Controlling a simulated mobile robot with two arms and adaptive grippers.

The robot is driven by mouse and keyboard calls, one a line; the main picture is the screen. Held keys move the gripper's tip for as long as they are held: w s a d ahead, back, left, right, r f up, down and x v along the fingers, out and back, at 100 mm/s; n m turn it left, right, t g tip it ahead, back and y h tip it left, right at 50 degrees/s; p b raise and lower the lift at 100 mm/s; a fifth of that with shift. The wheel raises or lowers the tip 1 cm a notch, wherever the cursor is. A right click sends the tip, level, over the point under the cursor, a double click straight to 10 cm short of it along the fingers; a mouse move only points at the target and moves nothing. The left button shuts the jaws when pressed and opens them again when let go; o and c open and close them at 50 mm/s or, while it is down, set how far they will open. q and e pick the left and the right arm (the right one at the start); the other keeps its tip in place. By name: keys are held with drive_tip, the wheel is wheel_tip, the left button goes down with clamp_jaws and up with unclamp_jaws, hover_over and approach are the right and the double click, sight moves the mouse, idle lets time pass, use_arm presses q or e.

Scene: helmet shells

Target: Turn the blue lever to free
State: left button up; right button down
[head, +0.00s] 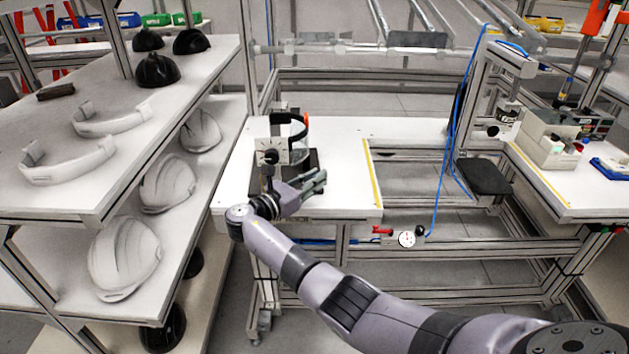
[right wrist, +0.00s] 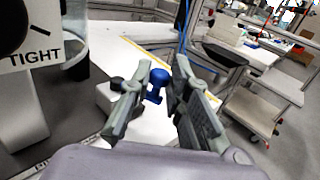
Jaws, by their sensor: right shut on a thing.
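The blue lever (right wrist: 158,76) shows in the right wrist view as a round blue knob on a short stem, between the fingertips of my right gripper (right wrist: 160,95). The gripper is shut on it. In the head view my right gripper (head: 307,186) is at the front of a fixture on the white table, and the lever is hidden there. The fixture has a pale dial plate (head: 271,151) with a black knob. In the right wrist view the plate (right wrist: 30,55) reads "TIGHT". Which setting the lever is at cannot be told. My left gripper is not in view.
A shelf (head: 200,75) with white helmet shells (head: 125,257) and visors stands close on the left. A gauge (head: 407,239) with a red handle hangs under the table's front edge. The table's right part (head: 345,170) is clear. A blue hose (head: 447,140) hangs further right.

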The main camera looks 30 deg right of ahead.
drive_tip(key=c, duration=1.5)
unclamp_jaws()
drive_tip(key=shift+c, duration=0.2)
drive_tip(key=v, duration=1.2)
